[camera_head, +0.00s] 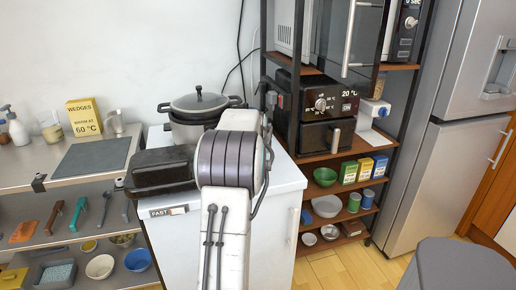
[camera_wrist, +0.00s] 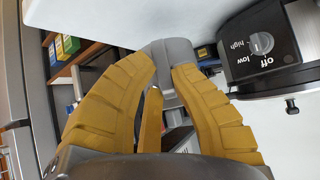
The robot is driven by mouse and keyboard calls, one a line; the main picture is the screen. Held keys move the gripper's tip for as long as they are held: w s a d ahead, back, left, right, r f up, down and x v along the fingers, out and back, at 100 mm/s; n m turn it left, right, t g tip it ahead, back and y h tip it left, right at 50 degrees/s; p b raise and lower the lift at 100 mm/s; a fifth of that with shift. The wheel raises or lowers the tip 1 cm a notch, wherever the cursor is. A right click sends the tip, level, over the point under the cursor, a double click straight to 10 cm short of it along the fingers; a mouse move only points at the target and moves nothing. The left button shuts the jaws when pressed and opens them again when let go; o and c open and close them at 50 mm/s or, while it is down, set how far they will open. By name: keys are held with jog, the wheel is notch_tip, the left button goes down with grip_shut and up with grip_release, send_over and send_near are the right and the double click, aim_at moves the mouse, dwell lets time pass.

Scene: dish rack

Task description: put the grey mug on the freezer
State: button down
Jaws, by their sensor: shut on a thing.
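The grey mug (camera_wrist: 176,50) is between the yellow fingertips of my gripper (camera_wrist: 164,72) in the wrist view, and the gripper is shut on it. Only part of the mug shows; the fingers hide the rest. The white freezer (camera_head: 272,226) stands in the middle of the head view, partly hidden by my arm. Its white top (camera_wrist: 110,18) shows behind the mug in the wrist view. I cannot tell whether the mug touches it. In the head view my arm hides the gripper and the mug.
A cooker with a lidded pot (camera_head: 199,104) stands on the freezer's back; its knob panel (camera_wrist: 262,45) is right of the mug in the wrist view. A black appliance (camera_head: 160,170) covers the freezer's left. A shelf rack (camera_head: 345,157) stands to the right. The freezer's right top is clear.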

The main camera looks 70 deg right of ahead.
jog(key=shift+f+b, duration=1.9)
jog(key=shift+f, duration=0.4)
jog(key=shift+f+b, duration=0.3)
jog(key=shift+b, duration=0.05)
jog(key=shift+f+b, duration=0.45)
jog(key=shift+b, duration=0.05)
jog(key=shift+f, duration=0.2)
jog(key=c, duration=1.2)
grip_release()
jog(key=shift+o, duration=0.2)
jog(key=shift+f, duration=0.2)
jog(key=shift+r, duration=0.1)
jog(key=c, duration=0.4)
